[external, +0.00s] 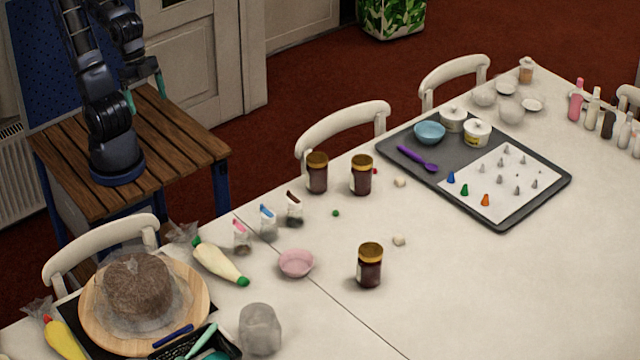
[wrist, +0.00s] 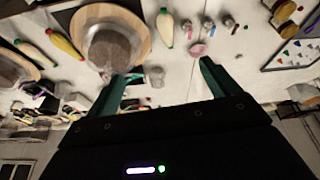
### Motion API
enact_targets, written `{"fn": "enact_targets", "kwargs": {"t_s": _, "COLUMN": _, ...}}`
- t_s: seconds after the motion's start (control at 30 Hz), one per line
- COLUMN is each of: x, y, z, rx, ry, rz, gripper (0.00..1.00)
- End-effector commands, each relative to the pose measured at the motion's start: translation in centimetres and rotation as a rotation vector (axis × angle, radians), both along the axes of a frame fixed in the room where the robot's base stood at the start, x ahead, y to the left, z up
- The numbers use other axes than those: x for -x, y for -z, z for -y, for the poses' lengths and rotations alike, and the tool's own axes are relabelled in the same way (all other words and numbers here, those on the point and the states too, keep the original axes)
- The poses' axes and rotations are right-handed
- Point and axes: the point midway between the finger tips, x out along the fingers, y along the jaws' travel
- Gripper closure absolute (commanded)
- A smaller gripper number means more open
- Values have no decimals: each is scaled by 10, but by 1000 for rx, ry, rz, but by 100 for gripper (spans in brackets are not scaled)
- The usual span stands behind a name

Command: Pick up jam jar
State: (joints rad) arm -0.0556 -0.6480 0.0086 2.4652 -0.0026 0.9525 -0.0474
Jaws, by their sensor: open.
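Three jam jars with dark red contents and gold lids stand upright on the white table in the external view. Two are side by side near the far edge, a left one (external: 317,174) and a right one (external: 361,176). The third jar (external: 369,268) stands alone nearer the camera. Two jars also show at the top right of the wrist view, one (wrist: 284,10) beside another (wrist: 311,22). My gripper (external: 145,93) is open and empty above the wooden stand, left of and well apart from the jars. Its teal fingers are spread in the wrist view (wrist: 163,78).
A pink bowl (external: 296,263), small packets (external: 267,220) and a piping bag (external: 219,262) lie left of the jars. A brown cake (external: 139,284) sits on a round board (external: 92,318). A grey tray (external: 540,192) is at right. White chairs (external: 345,122) line the far edge.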

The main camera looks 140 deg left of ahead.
Motion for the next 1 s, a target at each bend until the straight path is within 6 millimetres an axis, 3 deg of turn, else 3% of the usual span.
{"fn": "enact_targets", "kwargs": {"t_s": 0.3, "x": -79, "y": -11, "z": -51, "rx": 48, "ry": -210, "rz": -55, "gripper": 12}}
{"fn": "enact_targets", "kwargs": {"t_s": 0.53, "x": -132, "y": -7, "z": -98, "rx": 80, "ry": -360, "rz": -91, "gripper": 12}}
{"fn": "enact_targets", "kwargs": {"t_s": 0.77, "x": -180, "y": 8, "z": -156, "rx": 113, "ry": -512, "rz": -124, "gripper": 12}}
{"fn": "enact_targets", "kwargs": {"t_s": 1.0, "x": -223, "y": 35, "z": -224, "rx": 145, "ry": -670, "rz": -157, "gripper": 12}}
